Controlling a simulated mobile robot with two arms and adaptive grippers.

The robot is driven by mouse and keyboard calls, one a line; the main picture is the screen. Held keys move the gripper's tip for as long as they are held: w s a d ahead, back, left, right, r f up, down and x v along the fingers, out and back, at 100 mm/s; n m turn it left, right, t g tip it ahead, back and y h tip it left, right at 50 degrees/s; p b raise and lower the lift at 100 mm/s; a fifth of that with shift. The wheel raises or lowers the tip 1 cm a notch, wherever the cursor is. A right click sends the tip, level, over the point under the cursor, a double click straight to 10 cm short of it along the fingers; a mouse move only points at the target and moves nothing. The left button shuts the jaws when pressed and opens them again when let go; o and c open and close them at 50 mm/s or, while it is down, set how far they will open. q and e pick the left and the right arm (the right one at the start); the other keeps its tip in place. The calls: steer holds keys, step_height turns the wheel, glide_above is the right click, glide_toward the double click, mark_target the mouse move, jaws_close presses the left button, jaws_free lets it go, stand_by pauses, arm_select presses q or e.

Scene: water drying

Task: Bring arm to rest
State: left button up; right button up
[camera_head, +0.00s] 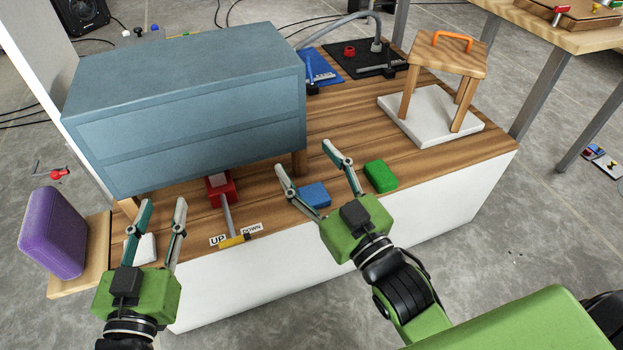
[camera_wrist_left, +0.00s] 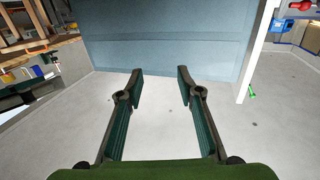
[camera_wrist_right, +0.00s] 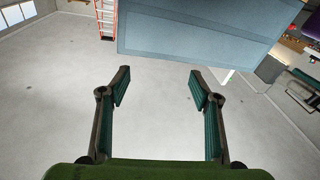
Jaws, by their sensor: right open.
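My left gripper (camera_head: 162,203) is at the left front of the workbench, fingers pointing away from me, in front of a blue-grey cabinet (camera_head: 200,100). It is open, and its wrist view shows nothing between the fingers (camera_wrist_left: 160,72). My right gripper (camera_head: 304,157) is over the front middle of the bench, by a blue block (camera_head: 315,195) and left of a green block (camera_head: 380,177). It is open and empty, with clear space between its fingers in the right wrist view (camera_wrist_right: 159,72). I cannot tell either gripper's exact height above the bench.
A red-and-yellow lever (camera_head: 228,215) with UP and DOWN labels stands between the grippers. A purple case (camera_head: 52,232) stands at the left edge, a white block (camera_head: 147,248) beside my left gripper. A wooden stool (camera_head: 448,58) on a white slab stands at right. Floor surrounds the bench.

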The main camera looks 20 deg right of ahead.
steer(key=f+m, duration=0.1)
steer(key=s+f+g, duration=0.1)
steer(key=shift+s+f+m+h, duration=0.1)
steer(key=shift+f+m+h, duration=0.2)
steer(key=shift+f+m, duration=0.1)
arm_select(q)
steer(key=shift+f, duration=0.1)
